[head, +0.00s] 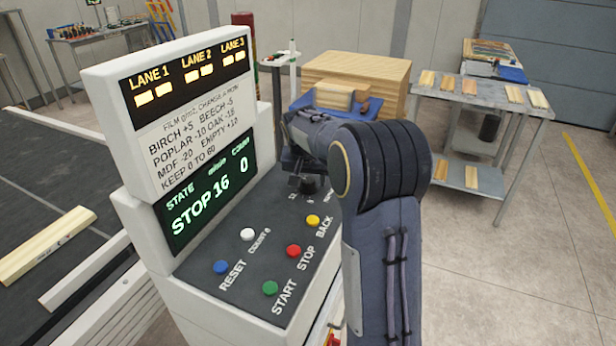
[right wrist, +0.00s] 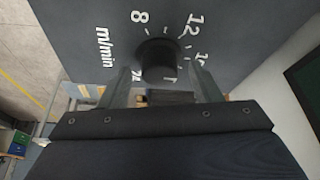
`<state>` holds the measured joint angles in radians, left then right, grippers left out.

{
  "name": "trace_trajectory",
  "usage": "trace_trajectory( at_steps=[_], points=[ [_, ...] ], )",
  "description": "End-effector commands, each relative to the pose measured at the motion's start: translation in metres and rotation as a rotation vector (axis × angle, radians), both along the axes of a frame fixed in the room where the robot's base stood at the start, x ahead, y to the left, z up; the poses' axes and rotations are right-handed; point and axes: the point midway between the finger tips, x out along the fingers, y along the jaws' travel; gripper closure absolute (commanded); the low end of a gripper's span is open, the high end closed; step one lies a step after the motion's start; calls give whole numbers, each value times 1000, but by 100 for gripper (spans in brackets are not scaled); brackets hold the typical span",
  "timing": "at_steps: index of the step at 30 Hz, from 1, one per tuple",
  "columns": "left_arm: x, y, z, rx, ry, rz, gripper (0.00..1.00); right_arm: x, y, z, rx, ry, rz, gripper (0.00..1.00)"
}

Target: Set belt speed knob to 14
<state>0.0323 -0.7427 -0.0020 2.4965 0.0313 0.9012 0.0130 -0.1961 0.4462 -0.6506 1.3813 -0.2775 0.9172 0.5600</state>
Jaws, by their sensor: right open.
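The belt speed knob (right wrist: 158,56) is a round black dial on the dark panel, seen in the right wrist view with the numbers 8 and 12 and "m/min" printed around it. Its pointer mark cannot be made out. My right gripper (right wrist: 160,76) is open, its two fingertips on either side of the knob's near edge; I cannot tell whether they touch it. In the head view my right gripper (head: 298,168) is over the panel's far end, and my arm hides part of the dial. The green display (head: 205,195) reads STOP, 16 and 0. My left gripper is not in view.
Blue (head: 221,267), white (head: 248,234), green (head: 270,288), red (head: 293,251) and yellow (head: 313,220) buttons sit on the panel near my right arm. The upright sign (head: 190,140) rises along the panel's left. Open floor lies to the right.

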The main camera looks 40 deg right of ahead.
Motion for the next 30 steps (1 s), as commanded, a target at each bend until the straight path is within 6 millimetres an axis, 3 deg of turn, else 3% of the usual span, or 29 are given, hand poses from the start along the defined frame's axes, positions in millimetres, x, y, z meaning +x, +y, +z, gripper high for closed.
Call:
trace_trajectory(
  at_steps=[7,17,30],
  points=[
    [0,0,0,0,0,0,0,0,0,-1,1,-1,0,44],
    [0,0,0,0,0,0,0,0,0,-1,1,-1,0,87],
    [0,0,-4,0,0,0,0,-1,-1,-1,3,-3,122,87]
  ],
)
